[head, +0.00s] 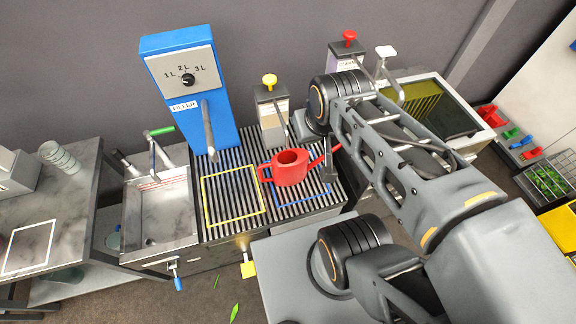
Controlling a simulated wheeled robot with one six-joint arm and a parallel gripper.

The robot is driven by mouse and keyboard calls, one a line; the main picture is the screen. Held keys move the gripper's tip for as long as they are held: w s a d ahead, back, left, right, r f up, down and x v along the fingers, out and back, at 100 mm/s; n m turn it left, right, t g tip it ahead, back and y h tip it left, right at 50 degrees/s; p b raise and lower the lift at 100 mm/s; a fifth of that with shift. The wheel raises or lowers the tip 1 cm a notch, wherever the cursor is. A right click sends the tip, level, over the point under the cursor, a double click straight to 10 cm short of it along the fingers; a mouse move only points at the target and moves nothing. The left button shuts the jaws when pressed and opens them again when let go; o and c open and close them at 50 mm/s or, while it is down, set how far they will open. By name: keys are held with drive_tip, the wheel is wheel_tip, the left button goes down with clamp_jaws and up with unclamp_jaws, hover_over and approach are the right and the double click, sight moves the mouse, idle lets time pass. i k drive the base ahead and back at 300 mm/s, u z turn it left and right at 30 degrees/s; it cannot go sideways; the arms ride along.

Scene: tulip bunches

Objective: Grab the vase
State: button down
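My arm reaches in from the lower right. My gripper (328,163) is small and dark here, beside the spout of a red watering can (290,168). I cannot tell whether it touches the can or how its fingers stand. The can stands upright on the slatted grate, over the blue outlined square (303,198).
A blue filler (190,100) with a dial stands behind the grate. A yellow outlined square (232,196) on the grate is empty. Knobbed dispensers (272,110) stand behind.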

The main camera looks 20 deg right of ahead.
sight(73, 275)
drive_tip(key=z, duration=0.05)
drive_tip(key=k, duration=0.5)
drive_tip(key=z, duration=1.6)
drive_tip(key=k, duration=0.3)
drive_tip(key=u, duration=4.7)
drive_tip(key=i, duration=0.3)
drive_tip(key=u, duration=0.1)
